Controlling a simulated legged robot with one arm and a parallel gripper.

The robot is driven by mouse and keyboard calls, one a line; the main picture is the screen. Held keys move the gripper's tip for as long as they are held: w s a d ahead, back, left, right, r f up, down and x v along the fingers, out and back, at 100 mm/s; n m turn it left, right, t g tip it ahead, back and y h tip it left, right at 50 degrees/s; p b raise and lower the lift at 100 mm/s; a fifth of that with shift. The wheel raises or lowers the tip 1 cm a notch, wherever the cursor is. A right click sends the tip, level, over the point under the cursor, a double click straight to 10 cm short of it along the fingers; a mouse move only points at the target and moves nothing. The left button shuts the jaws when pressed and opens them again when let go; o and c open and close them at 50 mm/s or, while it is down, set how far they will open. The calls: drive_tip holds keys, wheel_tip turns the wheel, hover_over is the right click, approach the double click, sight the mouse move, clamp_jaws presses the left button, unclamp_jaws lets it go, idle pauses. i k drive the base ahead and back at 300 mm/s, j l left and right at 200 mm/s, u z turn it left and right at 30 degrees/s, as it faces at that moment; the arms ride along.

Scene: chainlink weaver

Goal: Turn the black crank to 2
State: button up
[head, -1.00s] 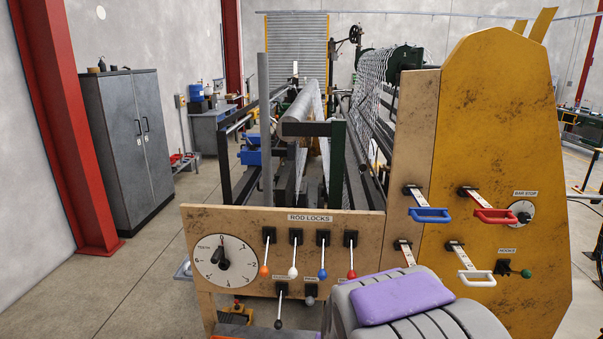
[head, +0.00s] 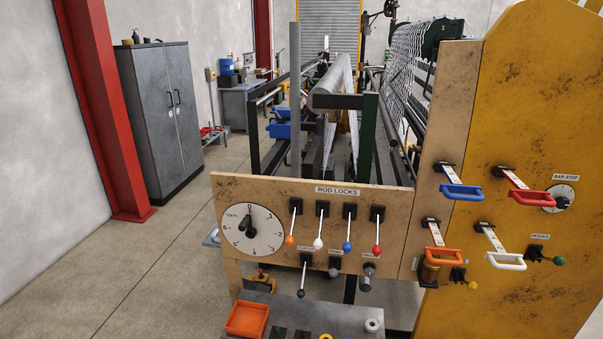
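The black crank (head: 246,222) sits at the middle of a round white dial (head: 262,240) marked TEETH, on the left of the tan machine panel. The crank points up, close to the 0 at the top of the dial. The numbers run around the dial's rim, but they are small and hard to read from here. My gripper is not in view, so its state is hidden.
Several rod-lock levers with coloured knobs, such as the orange-tipped one (head: 290,239), stand right of the dial. Blue (head: 462,192) and red (head: 530,198) handles are farther right. An orange tray (head: 247,319) lies below. Open floor (head: 150,270) is left of the panel.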

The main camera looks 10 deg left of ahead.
sight(251, 232)
drive_tip(key=i+j, duration=0.1)
drive_tip(key=j, duration=0.3)
drive_tip(key=i+j, duration=0.15)
drive_tip(key=j, duration=0.3)
drive_tip(key=i+j+z, duration=0.1)
drive_tip(key=j, duration=0.3)
